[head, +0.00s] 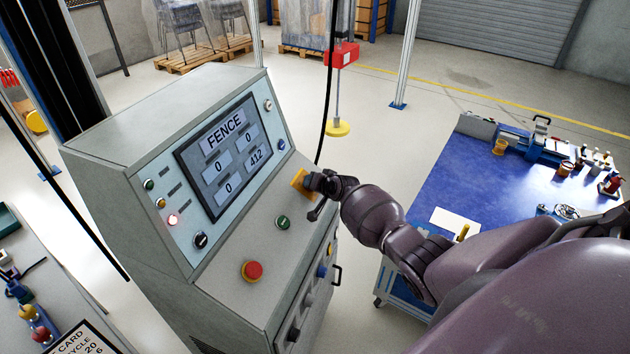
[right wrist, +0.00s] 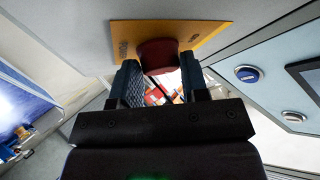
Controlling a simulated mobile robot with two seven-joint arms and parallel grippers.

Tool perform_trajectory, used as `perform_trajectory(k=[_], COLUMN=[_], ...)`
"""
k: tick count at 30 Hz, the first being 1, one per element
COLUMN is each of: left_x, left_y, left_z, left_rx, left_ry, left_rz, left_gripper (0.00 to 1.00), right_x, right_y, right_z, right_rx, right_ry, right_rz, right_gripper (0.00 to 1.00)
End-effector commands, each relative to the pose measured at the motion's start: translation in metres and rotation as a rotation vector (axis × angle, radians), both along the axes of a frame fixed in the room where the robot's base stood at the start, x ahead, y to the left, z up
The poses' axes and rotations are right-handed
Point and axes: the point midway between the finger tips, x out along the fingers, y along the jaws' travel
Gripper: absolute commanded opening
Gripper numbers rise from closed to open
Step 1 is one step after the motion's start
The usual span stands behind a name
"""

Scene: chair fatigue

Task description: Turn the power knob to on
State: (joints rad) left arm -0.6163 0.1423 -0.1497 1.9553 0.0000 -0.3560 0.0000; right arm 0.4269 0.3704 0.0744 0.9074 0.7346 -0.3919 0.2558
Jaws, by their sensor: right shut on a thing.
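The power knob is a red knob (right wrist: 157,54) on a yellow plate (right wrist: 188,33) in the right wrist view. In the head view the yellow plate (head: 298,184) sits on the sloping panel of the grey control cabinet (head: 105,155), and my gripper hides the knob. My right gripper (head: 311,183) reaches the plate from the right. Its two fingers, also in the right wrist view (right wrist: 160,80), are shut on the red knob from both sides. My left gripper is not in view.
A blue-topped workbench (head: 450,190) with tools stands right. A black cable (head: 326,100) hangs behind my gripper.

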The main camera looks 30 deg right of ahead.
Motion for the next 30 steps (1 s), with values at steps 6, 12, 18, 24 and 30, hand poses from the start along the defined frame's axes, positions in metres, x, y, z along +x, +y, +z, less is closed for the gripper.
perform_trajectory(k=[6,12,18,24,30], left_x=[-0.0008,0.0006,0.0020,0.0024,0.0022], left_y=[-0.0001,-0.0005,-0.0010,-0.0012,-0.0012], left_z=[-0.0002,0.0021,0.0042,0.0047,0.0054], left_rx=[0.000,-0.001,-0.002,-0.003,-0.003], left_ry=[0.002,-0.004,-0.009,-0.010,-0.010], left_rz=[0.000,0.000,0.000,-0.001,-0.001], left_gripper=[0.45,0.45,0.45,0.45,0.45], right_x=[0.0000,0.0001,0.0002,0.0002,-0.0042], right_y=[0.0013,0.0012,0.0008,0.0002,0.0005], right_z=[-0.0008,-0.0006,-0.0003,0.0001,0.0029], right_rx=[0.006,0.006,0.004,0.003,0.003], right_ry=[0.001,0.001,0.001,0.001,0.000], right_rz=[-0.004,-0.004,-0.003,-0.003,-0.002], right_gripper=[0.17,0.17,0.66,0.66,0.66])
